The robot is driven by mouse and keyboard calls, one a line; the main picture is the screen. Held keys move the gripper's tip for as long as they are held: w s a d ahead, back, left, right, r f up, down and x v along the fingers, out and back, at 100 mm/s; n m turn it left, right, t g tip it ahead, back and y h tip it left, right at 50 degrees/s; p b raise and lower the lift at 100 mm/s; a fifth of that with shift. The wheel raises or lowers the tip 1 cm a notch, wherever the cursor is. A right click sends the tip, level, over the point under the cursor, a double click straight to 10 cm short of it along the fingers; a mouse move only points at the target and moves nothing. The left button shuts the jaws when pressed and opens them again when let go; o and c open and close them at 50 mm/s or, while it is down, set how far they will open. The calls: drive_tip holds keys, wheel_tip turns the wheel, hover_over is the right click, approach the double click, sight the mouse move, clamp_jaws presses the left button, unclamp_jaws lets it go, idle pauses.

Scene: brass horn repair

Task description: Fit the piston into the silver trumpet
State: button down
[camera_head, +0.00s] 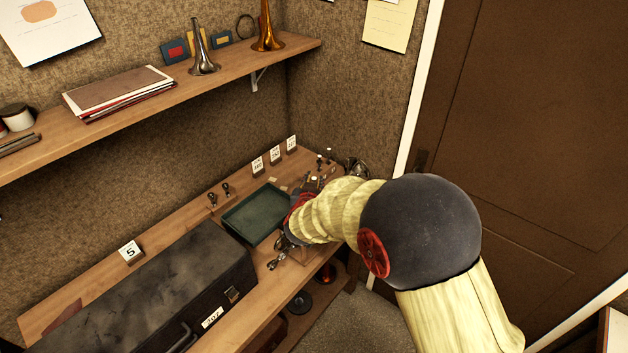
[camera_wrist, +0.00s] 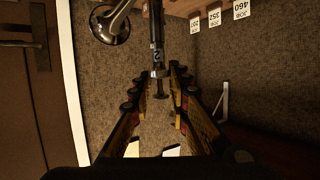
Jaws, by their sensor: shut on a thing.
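In the wrist view my gripper (camera_wrist: 161,77) is shut on a dark, slim piston (camera_wrist: 157,50) marked "2". The piston stands along the line of the picture, and its far end runs out at the top edge. A silver trumpet bell (camera_wrist: 108,26) shows at the upper left, beside the piston. In the head view a silver bell (camera_head: 356,168) shows at the far right end of the bench, partly behind my arm. My arm hides the gripper's tips, the held piston and most of the trumpet there. I cannot tell whether the piston touches a valve casing.
A green tray (camera_head: 236,228) and a large black case (camera_head: 160,285) stand on the bench (camera_head: 92,265). Small valve parts (camera_head: 213,198) stand behind the tray. Number cards (camera_head: 275,154) line the back. A shelf (camera_head: 150,103) hangs above; a brown door (camera_head: 520,130) is at the right.

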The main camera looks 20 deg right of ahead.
drive_tip(key=shift+f+b, duration=0.6)
drive_tip(key=shift+f, duration=0.55)
drive_tip(key=shift+f+b, duration=3)
drive_tip(key=shift+f, duration=1.7)
idle(0.9)
drive_tip(key=shift+r, duration=0.15)
